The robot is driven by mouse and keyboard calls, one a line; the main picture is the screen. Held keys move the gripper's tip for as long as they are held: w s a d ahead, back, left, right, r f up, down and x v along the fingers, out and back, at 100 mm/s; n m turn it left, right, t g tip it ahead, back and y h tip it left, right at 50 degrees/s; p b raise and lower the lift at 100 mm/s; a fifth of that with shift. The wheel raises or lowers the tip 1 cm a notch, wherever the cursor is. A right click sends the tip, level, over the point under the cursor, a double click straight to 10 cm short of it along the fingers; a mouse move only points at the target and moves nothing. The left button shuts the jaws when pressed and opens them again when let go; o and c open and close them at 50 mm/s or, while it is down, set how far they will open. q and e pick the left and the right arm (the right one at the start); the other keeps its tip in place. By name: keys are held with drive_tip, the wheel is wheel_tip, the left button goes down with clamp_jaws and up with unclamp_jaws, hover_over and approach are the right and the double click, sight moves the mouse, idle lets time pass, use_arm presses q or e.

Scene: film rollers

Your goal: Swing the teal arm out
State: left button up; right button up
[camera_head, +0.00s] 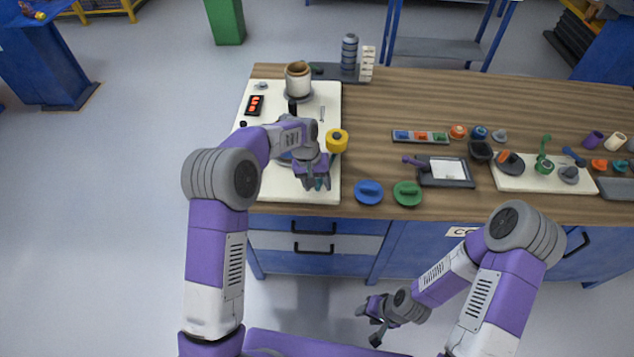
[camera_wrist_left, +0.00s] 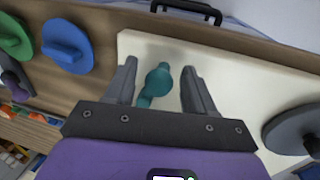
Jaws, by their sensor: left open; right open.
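The teal arm (camera_wrist_left: 157,82) shows in the left wrist view as a rounded teal knob with a short bar, on the white board (camera_wrist_left: 225,72). My left gripper (camera_wrist_left: 157,85) is open, with one finger on each side of the teal knob; gaps show on both sides. In the head view the left gripper (camera_head: 314,187) is over the near right part of the white board (camera_head: 272,193) and hides most of the teal part. My right gripper (camera_head: 371,322) is open and empty, low in front of the blue cabinet.
A yellow roller (camera_head: 337,140) stands at the board's right edge. A blue disc (camera_head: 369,192) and a green disc (camera_head: 407,193) lie right of the board. A grey disc (camera_wrist_left: 293,130) is close to the left gripper.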

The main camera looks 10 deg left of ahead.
use_arm(q)
drive_tip(key=shift+r, duration=0.1)
wheel_tip(320, 180, up, 7)
drive_tip(key=a+p, duration=0.1)
drive_tip(key=shift+a+r+p, duration=0.15)
drive_tip(key=shift+a+p, duration=0.05)
drive_tip(key=shift+p, duration=0.1)
drive_tip(key=shift+s, duration=0.1)
idle(0.3)
